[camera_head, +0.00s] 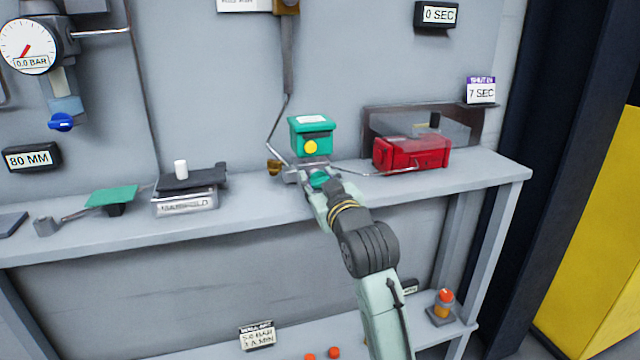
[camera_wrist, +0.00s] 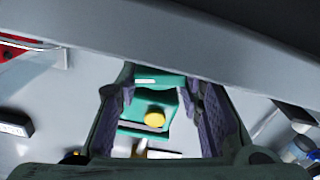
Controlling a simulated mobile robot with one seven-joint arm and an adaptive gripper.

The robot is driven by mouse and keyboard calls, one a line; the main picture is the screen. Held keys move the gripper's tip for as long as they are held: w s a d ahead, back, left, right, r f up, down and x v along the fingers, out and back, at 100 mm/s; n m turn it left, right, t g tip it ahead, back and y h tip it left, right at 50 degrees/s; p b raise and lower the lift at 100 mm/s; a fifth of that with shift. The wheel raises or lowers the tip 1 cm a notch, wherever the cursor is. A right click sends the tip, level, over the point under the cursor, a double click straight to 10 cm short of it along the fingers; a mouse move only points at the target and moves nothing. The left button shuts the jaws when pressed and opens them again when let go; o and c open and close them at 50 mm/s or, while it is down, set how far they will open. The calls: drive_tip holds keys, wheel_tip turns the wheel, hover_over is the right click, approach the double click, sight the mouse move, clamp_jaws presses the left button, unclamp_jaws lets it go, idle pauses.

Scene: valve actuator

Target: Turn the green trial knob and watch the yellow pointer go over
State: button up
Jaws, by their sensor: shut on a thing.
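The green valve actuator (camera_head: 311,137) stands on the shelf, with a round yellow indicator (camera_head: 310,147) on its front face. The wrist view also shows the green actuator (camera_wrist: 160,82) and the yellow indicator (camera_wrist: 154,118) between my fingers. I cannot read a pointing direction from the indicator. The green trial knob (camera_head: 320,178) sits low in front of the actuator. My gripper (camera_head: 319,186) is shut on it, coming from the front and below, and partly hides it. In the wrist view my gripper's fingers (camera_wrist: 160,92) stand on both sides; the knob is not clear there.
A red box (camera_head: 412,153) stands to the right, and a thin rod runs from it toward the actuator. A pipe (camera_head: 287,60) comes down behind.

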drive_tip(key=o, duration=1.2)
drive_tip(key=v, duration=1.2)
drive_tip(key=shift+r, duration=0.1)
